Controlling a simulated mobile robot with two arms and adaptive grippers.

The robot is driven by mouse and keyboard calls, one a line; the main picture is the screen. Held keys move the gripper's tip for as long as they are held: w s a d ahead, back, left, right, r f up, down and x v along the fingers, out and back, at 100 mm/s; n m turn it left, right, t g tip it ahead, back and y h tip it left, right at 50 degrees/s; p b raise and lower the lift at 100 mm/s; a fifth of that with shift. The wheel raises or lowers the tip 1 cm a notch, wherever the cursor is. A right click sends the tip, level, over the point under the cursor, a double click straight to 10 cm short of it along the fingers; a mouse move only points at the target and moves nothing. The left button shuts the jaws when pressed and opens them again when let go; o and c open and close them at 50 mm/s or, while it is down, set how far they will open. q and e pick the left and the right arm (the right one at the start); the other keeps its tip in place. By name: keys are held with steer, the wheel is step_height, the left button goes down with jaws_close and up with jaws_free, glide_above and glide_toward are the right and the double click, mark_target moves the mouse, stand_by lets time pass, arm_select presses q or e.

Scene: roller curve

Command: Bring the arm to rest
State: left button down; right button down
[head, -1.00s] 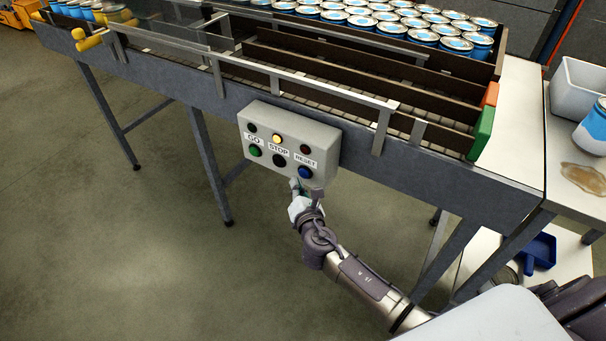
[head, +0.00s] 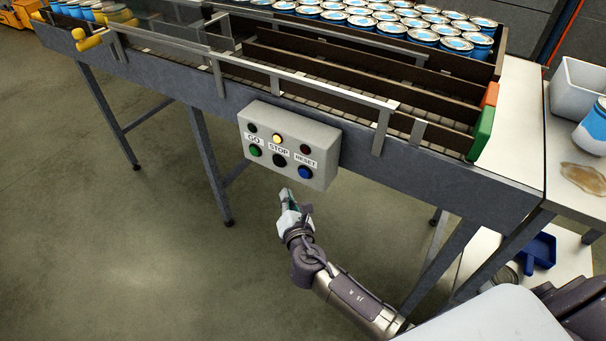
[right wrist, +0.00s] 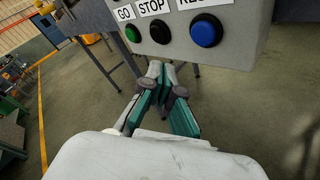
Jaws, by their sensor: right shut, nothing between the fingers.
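My right gripper (head: 293,200) is below the control box in the head view, apart from it and holding nothing. In the right wrist view its fingers (right wrist: 165,82) are closed together, below the box's buttons. The grey control box (head: 289,144) has GO, STOP and RESET labels. Its buttons are green (head: 255,151), black (head: 279,160) and blue (head: 304,172). The middle lamp (head: 277,139) above them glows yellow; the lamps at either side look dark. My left gripper does not show in either view.
The conveyor (head: 330,72) with dark rails runs above the box, with several blue cans (head: 423,36) behind. Table legs (head: 208,165) stand beneath. Open floor lies left.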

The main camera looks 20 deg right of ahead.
steer(key=s+d+f+m+g, duration=0.2)
steer(key=s+f+m+g, duration=0.15)
steer(key=s+f, duration=0.45)
steer(key=s+d+f+m+g+y, duration=0.15)
steer(key=s+f+m, duration=0.25)
steer(key=f, duration=0.9)
steer(key=s+d+f+m+g+h, duration=0.1)
steer(key=s+f+m+g, duration=0.3)
steer(key=s+f, duration=0.45)
steer(key=s+d+f+m+g, duration=0.1)
steer(key=s+f+m, duration=0.3)
steer(key=s, duration=0.5)
steer(key=s+d+f+m+g+y, duration=0.1)
steer(key=s+f+m+g, duration=0.2)
steer(key=s, duration=0.7)
steer(key=s+d+f+m+g, duration=0.1)
steer(key=s+f+m+g, duration=0.1)
steer(key=s+f+m, duration=0.4)
steer(key=s+f, duration=0.2)
steer(key=s, duration=0.1)
steer(key=shift+s+f+b, duration=0.15)
steer(key=shift+s+b, duration=0.15)
steer(key=shift+s, duration=0.05)
steer(key=shift+y, duration=0.25)
